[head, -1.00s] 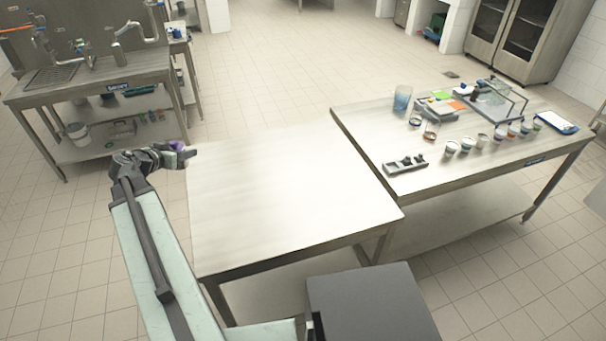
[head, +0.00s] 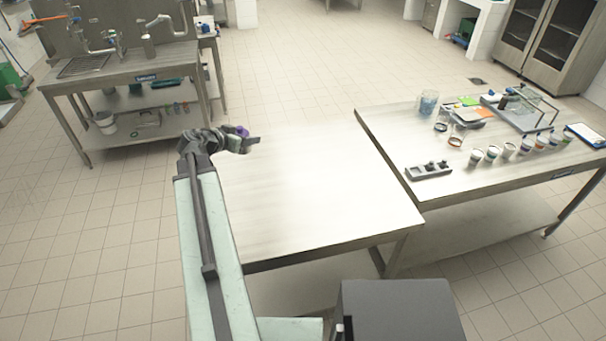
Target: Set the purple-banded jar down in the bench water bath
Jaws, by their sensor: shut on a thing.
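My gripper (head: 246,142) is shut on the purple-banded jar (head: 243,131), held at the end of my outstretched arm. Only a small purple part of the jar shows; the fingers hide most of it. The gripper appears over the far left part of the bare steel table (head: 320,200); its height above the top is hard to tell. I cannot make out a bench water bath for certain in this view.
The right steel table (head: 400,140) holds a dark tray (head: 428,170), a blue-tinted beaker (head: 428,102), a row of several small jars (head: 508,150) and a clear-walled frame (head: 530,105). A sink bench (head: 120,70) stands far left. Floor between is clear.

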